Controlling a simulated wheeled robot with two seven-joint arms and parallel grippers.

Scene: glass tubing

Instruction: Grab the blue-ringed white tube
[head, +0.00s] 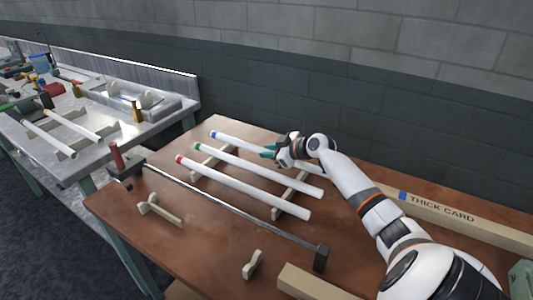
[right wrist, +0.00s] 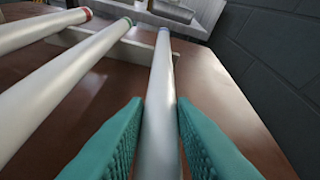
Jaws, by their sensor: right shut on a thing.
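The blue-ringed white tube (head: 238,141) lies at the back of a row of three white tubes on the brown table (head: 150,222). Its blue ring is at the far left end. My right gripper (head: 268,152) is at the tube's middle, with teal fingers on both sides. In the right wrist view the fingers (right wrist: 160,103) close on the blue-ringed tube (right wrist: 163,75), which runs lengthwise between them. The arm hides part of the tube in the head view. My left gripper is out of view.
Beside it lie a green-ringed tube (head: 240,167) and a red-ringed tube (head: 240,186), across pale supports (head: 277,212). A long metal bar (head: 225,205) lies in front. A box marked THICK CARD (head: 460,222) is at right. A grey wall (head: 260,95) stands behind.

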